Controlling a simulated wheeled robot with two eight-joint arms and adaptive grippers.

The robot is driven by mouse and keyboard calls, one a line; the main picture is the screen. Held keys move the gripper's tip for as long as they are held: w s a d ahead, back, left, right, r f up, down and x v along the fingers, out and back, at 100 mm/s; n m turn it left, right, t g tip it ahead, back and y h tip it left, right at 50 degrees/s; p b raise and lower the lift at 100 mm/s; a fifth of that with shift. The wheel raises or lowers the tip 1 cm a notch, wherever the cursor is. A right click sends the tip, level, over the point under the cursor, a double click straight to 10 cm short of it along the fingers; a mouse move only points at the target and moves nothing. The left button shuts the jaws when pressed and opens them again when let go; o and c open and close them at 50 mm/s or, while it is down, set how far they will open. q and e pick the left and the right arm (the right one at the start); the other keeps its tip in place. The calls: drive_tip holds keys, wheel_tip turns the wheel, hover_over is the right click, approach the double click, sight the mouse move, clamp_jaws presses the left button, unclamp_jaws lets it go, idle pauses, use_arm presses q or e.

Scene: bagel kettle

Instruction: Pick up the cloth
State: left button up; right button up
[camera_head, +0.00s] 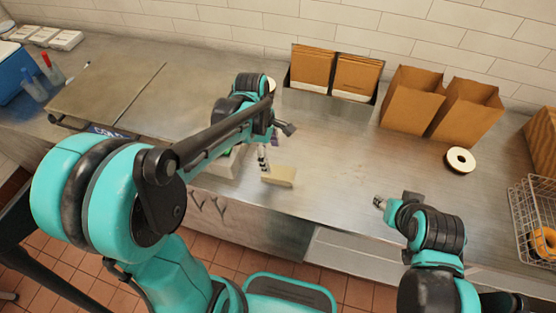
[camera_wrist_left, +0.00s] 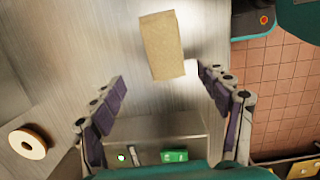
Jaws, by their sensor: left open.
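The cloth (camera_head: 279,176) is a small beige folded block lying on the metal counter near its front edge. It also shows in the left wrist view (camera_wrist_left: 161,45), beyond the fingertips and roughly centred between them. My left gripper (camera_head: 276,144) is above the counter just behind the cloth, with its fingers spread apart. In the left wrist view the gripper (camera_wrist_left: 163,80) is open and nothing is between its pads. My right gripper (camera_head: 381,202) is at the counter's front edge, to the right of the cloth and apart from it; its jaw state is unclear.
A grey box with a green button (camera_wrist_left: 155,125) sits close under my left gripper. A tape roll (camera_head: 460,160), open paper bags (camera_head: 411,97) and a wire basket (camera_head: 533,215) stand to the right. A bag holder (camera_head: 335,74) is at the back. The counter's middle right is clear.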

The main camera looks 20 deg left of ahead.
sight(277, 172)
use_arm(q)
drive_tip(key=shift+s+d+f+b, duration=0.1)
drive_tip(key=shift+s+f+b, duration=0.1)
drive_tip(key=shift+f, duration=0.3)
drive_tip(key=shift+s+d+f+b, duration=0.1)
drive_tip(key=shift+f+b, duration=0.1)
drive_tip(key=shift+f, duration=0.3)
drive_tip(key=f, duration=0.1)
drive_tip(key=d+f+b, duration=0.1)
drive_tip(key=f, duration=0.1)
drive_tip(key=f+b, duration=0.1)
drive_tip(key=f, duration=0.1)
drive_tip(key=shift+d, duration=0.35)
drive_tip(key=shift+s, duration=0.1)
drive_tip(key=c, duration=1.1)
